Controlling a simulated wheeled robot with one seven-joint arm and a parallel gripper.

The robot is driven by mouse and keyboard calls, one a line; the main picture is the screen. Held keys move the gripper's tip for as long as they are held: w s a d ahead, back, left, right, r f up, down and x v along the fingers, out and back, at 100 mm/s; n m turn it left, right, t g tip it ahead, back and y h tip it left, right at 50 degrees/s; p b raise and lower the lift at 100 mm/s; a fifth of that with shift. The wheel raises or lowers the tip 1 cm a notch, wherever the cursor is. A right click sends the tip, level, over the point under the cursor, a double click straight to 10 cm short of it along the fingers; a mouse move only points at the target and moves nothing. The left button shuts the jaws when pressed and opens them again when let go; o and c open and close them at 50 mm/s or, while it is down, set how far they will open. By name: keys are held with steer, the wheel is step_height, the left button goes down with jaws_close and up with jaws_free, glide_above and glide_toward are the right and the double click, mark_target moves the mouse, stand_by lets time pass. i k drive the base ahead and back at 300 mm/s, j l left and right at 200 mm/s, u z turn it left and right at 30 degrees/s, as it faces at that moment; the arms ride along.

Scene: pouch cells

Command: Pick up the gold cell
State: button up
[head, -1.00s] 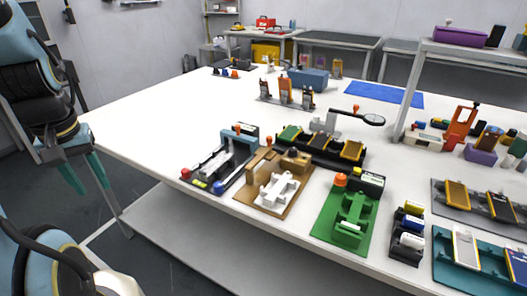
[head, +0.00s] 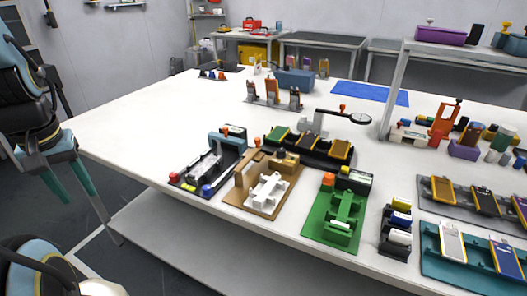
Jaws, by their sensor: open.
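A gold-coloured flat cell (head: 340,150) lies at the right end of a black tray (head: 293,150) in the middle of the white table, beside a darker cell and a green one. Another gold-toned flat cell (head: 441,189) sits at the left end of a grey tray (head: 464,207) at the right. I cannot tell which is the task's gold cell. My gripper (head: 76,190) hangs at the left, pointing down, its two teal fingers apart and empty. It is off the table's left edge, far from both cells.
A green fixture (head: 317,232), a brown fixture (head: 236,194) and a dark fixture (head: 176,177) stand along the front edge. A teal tray (head: 430,262) is at front right. A shelf post (head: 388,105) rises at right. The table's left part is clear.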

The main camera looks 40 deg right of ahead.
mark_target(339, 150)
steer(key=l+z, duration=0.5)
steer(key=z, duration=0.2)
steer(key=i+l+z, duration=0.1)
steer(key=l+z, duration=0.15)
steer(key=z, duration=0.15)
